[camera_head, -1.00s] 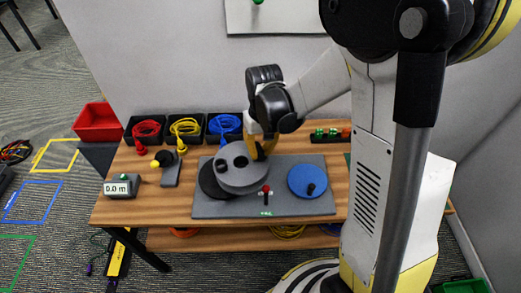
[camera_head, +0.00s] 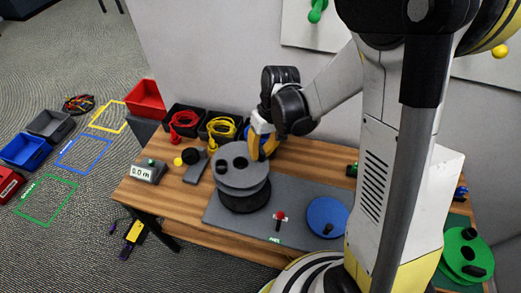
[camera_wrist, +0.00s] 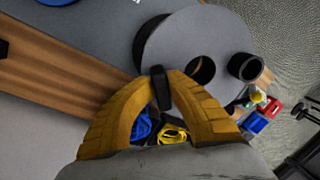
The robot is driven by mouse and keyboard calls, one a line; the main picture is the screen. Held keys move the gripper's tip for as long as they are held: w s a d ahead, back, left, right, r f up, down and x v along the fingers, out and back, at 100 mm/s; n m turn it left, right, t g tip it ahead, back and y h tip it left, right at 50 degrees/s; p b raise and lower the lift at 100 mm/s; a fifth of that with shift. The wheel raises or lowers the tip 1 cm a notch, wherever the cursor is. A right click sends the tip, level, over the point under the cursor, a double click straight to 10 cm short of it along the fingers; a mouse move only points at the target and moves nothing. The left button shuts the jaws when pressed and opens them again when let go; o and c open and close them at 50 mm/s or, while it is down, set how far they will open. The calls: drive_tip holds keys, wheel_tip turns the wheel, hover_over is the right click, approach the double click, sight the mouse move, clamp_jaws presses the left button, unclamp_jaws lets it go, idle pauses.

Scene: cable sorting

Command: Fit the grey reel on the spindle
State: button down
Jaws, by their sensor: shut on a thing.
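The grey reel (camera_head: 240,178) is a flat disc with a dark centre hole and a black knob near its rim. The reel is over a black round base (camera_head: 244,202) on the grey mat (camera_head: 300,195). I cannot tell whether the reel touches the base. No spindle shows clearly; the reel covers the middle of the base.
A blue reel (camera_head: 320,212) lies on the mat at right, with a red-topped lever (camera_head: 280,216) between. Bins with red cable (camera_head: 184,121) and yellow cable (camera_head: 221,127) stand behind. A length display (camera_head: 147,172) stands at left.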

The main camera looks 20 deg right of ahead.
drive_tip(key=shift+d+b+x, duration=0.25)
drive_tip(key=shift+b+x, duration=0.55)
drive_tip(key=shift+x, duration=0.4)
drive_tip(key=shift+b+x, duration=0.6)
drive_tip(key=shift+x, duration=0.25)
drive_tip(key=shift+d+f+b, duration=0.2)
drive_tip(key=shift+f+b, duration=0.35)
drive_tip(key=shift+f, duration=0.05)
drive_tip(key=shift+d+b+x, duration=0.25)
drive_tip(key=shift+b+x, duration=0.9)
drive_tip(key=shift+x, duration=0.05)
drive_tip(key=shift+d+b+x, duration=0.25)
drive_tip(key=shift+b+x, duration=0.85)
drive_tip(key=shift+x, duration=0.1)
drive_tip(key=shift+f, duration=0.1)
drive_tip(key=c, duration=1.2)
unclamp_jaws()
drive_tip(key=shift+w, duration=0.1)
